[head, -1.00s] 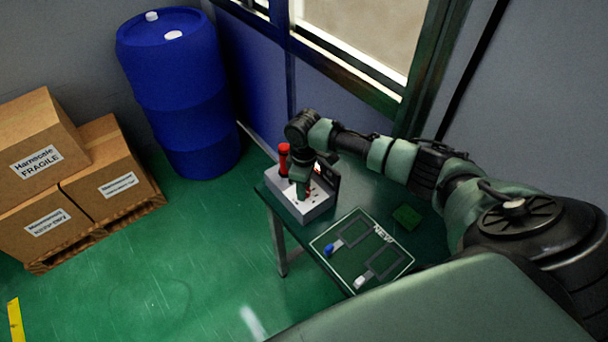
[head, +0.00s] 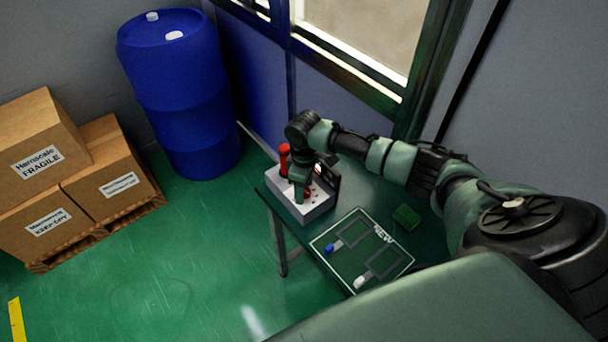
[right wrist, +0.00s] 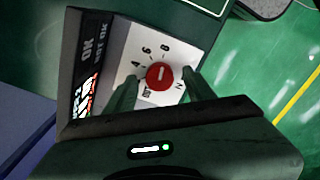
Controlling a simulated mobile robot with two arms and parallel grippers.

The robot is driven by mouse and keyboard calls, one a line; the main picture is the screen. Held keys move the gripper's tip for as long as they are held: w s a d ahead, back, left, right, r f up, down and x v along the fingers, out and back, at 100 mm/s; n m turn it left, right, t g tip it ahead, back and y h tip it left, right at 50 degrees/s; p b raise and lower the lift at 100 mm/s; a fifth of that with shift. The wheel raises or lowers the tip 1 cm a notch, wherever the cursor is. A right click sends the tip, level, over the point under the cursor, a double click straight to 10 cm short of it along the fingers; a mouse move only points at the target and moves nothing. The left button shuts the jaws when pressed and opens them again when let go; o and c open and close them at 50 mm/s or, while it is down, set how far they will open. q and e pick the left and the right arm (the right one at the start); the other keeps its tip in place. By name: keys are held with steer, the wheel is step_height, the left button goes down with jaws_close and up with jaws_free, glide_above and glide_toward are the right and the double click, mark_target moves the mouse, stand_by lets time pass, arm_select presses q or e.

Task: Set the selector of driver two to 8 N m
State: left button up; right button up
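The grey box (head: 316,211) stands on the table, with my right gripper (head: 301,196) pointing down over its top. In the right wrist view, a red round selector (right wrist: 160,76) with a white line sits on a white dial plate (right wrist: 185,52) marked 4, 6 and 8. The line runs roughly up and down in that picture, towards the 6 and 8 side; the exact mark is hard to tell. The fingers of my right gripper (right wrist: 160,80) stand on either side of the selector, apart, with a visible gap to it. My left gripper is not in view.
A red upright thing (head: 284,160) stands at the box's back left. A dark panel marked OK and NOT OK (right wrist: 88,60) rises beside the dial. A mat (head: 345,262) with a blue and a white small item and a green block (head: 407,216) lie on the table. A blue drum (head: 185,100) stands behind.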

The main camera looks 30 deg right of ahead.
step_height(320, 180, up, 8)
steer(key=shift+f+b, duration=0.1)
steer(key=shift+b, duration=0.8)
